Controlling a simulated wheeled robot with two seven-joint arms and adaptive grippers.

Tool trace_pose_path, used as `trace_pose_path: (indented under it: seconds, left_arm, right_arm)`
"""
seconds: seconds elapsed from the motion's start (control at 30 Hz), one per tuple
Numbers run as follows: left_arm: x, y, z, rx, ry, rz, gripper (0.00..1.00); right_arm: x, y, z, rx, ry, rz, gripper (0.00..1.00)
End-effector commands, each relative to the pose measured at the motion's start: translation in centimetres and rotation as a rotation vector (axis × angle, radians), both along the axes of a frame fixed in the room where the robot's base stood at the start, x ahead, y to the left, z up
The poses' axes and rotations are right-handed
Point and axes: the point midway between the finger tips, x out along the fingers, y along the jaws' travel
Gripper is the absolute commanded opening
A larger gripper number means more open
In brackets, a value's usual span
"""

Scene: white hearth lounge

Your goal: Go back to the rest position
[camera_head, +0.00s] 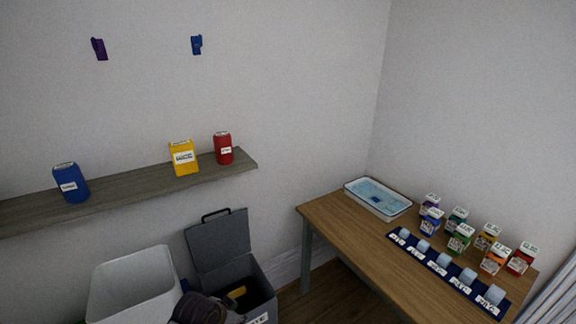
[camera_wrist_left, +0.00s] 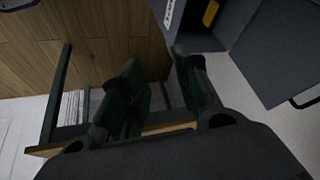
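My left gripper (camera_wrist_left: 158,65) shows in the left wrist view with its dark fingers apart and nothing between them. It hangs over the wood floor, near the grey bin (camera_wrist_left: 257,40) and a table frame. In the head view, a dark rounded part, probably of my left arm, shows at the bottom edge in front of the grey lidded bin (camera_head: 219,246); the fingers are hidden there. My right gripper is in neither view.
A shelf (camera_head: 120,204) holds blue (camera_head: 70,183), yellow (camera_head: 183,158) and red (camera_head: 223,149) containers. A white bin (camera_head: 130,290) stands below. The wooden table (camera_head: 345,232) at right carries a tray (camera_head: 378,198), a dark blue rack (camera_head: 447,272) and several small bottles (camera_head: 460,239).

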Motion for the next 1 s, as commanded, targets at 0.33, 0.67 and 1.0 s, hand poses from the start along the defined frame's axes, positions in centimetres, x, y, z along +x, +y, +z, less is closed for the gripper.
trace_pose_path:
  seconds: [0.33,0.67,1.0]
  left_arm:
    - [-6.4,2.5,0.4,-0.030,0.085,0.185,0.32]
    - [-10.8,5.0,1.1,-0.031,0.142,0.328,0.32]
    - [-13.1,6.4,1.6,-0.026,0.173,0.407,0.32]
  right_arm:
    - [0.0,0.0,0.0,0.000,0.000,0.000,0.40]
    - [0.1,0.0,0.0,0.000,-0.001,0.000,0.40]
    - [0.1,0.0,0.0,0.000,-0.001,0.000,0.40]
